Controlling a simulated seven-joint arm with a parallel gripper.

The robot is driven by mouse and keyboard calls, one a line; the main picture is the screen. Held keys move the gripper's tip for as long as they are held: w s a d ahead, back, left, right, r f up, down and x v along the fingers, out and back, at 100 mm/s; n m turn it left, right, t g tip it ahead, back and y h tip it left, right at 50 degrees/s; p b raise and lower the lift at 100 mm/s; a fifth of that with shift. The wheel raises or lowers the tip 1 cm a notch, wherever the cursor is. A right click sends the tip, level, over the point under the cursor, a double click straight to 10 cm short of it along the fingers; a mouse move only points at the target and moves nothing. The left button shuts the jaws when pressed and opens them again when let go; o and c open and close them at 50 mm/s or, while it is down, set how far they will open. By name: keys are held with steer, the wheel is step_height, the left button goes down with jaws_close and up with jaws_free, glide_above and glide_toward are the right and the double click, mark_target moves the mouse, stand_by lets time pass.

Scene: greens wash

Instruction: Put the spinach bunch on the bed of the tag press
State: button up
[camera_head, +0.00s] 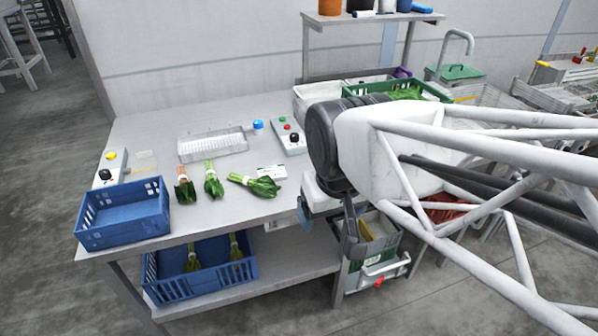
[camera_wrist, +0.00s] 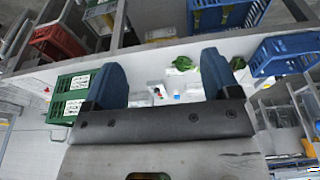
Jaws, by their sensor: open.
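Three leafy bunches lie on the grey table. One is green with a pale stem band (camera_head: 213,182), one is reddish-brown and green (camera_head: 184,188), and a larger green one (camera_head: 255,185) lies on its side at the right. I cannot tell for sure which is the spinach. Leafy green (camera_wrist: 213,70) also shows beside the right finger in the wrist view. A slatted metal tray (camera_head: 212,145) lies behind the bunches; I cannot tell whether it belongs to the tag press.
A blue crate (camera_head: 122,216) stands at the table's left front. Button boxes stand at the left (camera_head: 112,166) and back (camera_head: 290,137). A green crate (camera_head: 398,90) with leaves is at the back right. A lower-shelf blue crate (camera_head: 205,283) holds bunches. A white card (camera_head: 271,172) lies nearby.

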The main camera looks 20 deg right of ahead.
steer(key=shift+c, duration=1.4)
steer(key=n+g, duration=0.3)
steer(key=n, duration=0.6)
glide_above(246, 178)
step_height(246, 178, down, 17)
steer(key=shift+s+r, duration=0.15)
steer(key=shift+w+f, duration=0.3)
steer(key=shift+f, duration=0.1)
